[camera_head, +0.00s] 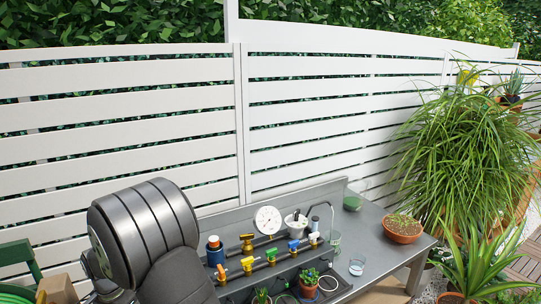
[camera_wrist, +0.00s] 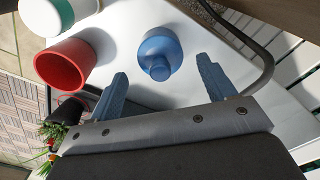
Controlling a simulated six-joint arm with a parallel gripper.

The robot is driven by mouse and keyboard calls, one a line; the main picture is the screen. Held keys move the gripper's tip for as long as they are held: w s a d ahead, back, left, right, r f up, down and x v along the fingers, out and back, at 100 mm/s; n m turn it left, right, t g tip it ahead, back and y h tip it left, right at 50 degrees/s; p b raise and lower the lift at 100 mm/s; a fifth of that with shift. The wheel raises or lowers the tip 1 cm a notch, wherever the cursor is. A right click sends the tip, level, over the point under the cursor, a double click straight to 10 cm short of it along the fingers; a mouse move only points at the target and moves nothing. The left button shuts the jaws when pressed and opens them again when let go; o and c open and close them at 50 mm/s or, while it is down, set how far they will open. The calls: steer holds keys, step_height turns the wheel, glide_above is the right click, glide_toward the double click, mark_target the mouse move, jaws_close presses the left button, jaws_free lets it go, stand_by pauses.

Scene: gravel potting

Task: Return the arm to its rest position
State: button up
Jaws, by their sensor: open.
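My gripper (camera_wrist: 160,72) shows in the wrist view with its two blue-grey fingers spread apart. No object is clamped between them. A blue bottle-shaped thing (camera_wrist: 161,52) lies in line with the gap, beyond the fingertips, on a pale surface; its distance from them is hard to tell. In the head view my grey arm fills the lower left, and my gripper is out of that picture.
The wrist view shows a red pot (camera_wrist: 68,62), a white and green pot (camera_wrist: 52,14) and a dark hose (camera_wrist: 262,62). In the head view, a grey bench (camera_head: 385,250) holds valves, a round dial (camera_head: 268,219) and a terracotta bowl (camera_head: 402,229). A white fence (camera_head: 330,92) stands behind.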

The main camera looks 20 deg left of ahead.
step_height(320, 180, down, 4)
steer(key=shift+r, duration=0.35)
step_height(320, 180, up, 8)
steer(key=shift+r, duration=0.2)
steer(key=w+d+r+m, duration=0.9)
steer(key=w+d, duration=0.4)
steer(key=w, duration=0.1)
steer(key=w+d+r+m, duration=0.9)
steer(key=w+d, duration=0.4)
steer(key=w, duration=0.1)
steer(key=s+a+f, duration=0.1)
steer(key=a+f, duration=0.4)
steer(key=a, duration=0.4)
steer(key=shift+s, duration=0.15)
